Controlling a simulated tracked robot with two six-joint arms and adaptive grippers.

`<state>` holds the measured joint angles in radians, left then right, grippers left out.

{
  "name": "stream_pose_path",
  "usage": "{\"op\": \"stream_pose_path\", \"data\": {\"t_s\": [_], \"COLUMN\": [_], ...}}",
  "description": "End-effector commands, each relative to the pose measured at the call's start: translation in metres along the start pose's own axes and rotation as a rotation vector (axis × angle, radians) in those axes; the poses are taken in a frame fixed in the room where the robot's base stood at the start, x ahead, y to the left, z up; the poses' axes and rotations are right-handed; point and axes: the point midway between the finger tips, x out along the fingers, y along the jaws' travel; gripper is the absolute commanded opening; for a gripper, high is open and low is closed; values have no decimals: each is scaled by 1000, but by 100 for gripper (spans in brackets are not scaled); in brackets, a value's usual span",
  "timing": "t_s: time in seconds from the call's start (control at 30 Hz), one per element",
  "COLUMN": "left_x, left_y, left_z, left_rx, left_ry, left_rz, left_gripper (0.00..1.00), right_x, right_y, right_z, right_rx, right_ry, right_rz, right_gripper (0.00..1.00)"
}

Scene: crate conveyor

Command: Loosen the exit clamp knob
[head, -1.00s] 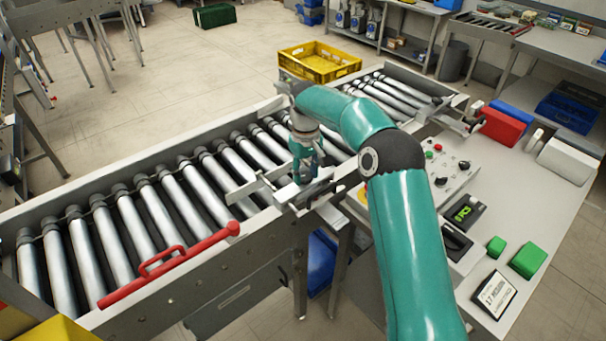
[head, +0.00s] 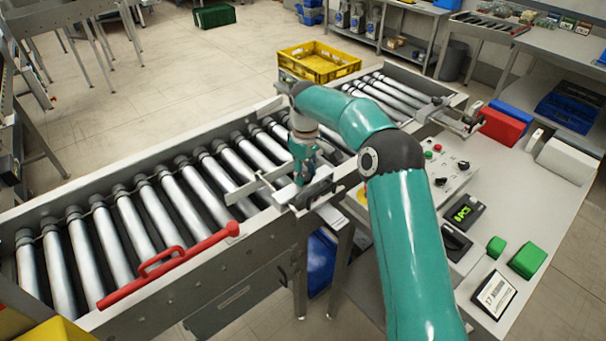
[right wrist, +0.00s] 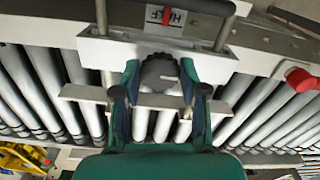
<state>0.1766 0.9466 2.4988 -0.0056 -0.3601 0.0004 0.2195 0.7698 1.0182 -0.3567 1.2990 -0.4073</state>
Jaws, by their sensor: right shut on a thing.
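The exit clamp knob (right wrist: 160,74) is dark grey with a scalloped edge and shows in the right wrist view, below a bracket with a red-marked label. My right gripper (right wrist: 160,82) has its two teal and dark fingers on either side of the knob and is shut on it. In the head view my right gripper (head: 302,176) points down at the clamp (head: 318,190) on the near rail of the conveyor. There the gripper hides the knob. My left gripper is not in view.
The roller conveyor (head: 150,205) runs under the gripper, with a red handle (head: 170,262) on its near rail. A yellow crate (head: 318,73) stands behind it. A control panel (head: 440,165) and green blocks (head: 528,261) are on the bench at right.

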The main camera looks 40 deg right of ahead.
Motion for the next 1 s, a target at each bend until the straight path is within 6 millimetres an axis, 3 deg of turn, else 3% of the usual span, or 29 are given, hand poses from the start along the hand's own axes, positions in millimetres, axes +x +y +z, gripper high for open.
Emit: {"op": "stream_pose_path", "data": {"t_s": [0.03,0.07,0.2,0.67,0.87,1.0], "left_x": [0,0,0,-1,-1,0], "left_y": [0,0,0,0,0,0], "left_z": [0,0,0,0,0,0], "left_rx": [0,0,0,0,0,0], "left_ry": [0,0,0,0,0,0], "left_rz": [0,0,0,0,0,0], "left_gripper": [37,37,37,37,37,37], "right_x": [-6,-6,-4,-10,-40,-71], "right_y": [1,1,1,1,1,1], "right_z": [-5,-5,-4,-2,-2,-3], "right_rx": [1,1,1,2,2,2], "right_ry": [22,22,18,11,13,15], "right_rz": [8,8,7,4,5,6], "right_gripper": [8,44,68,68,68,68]}}
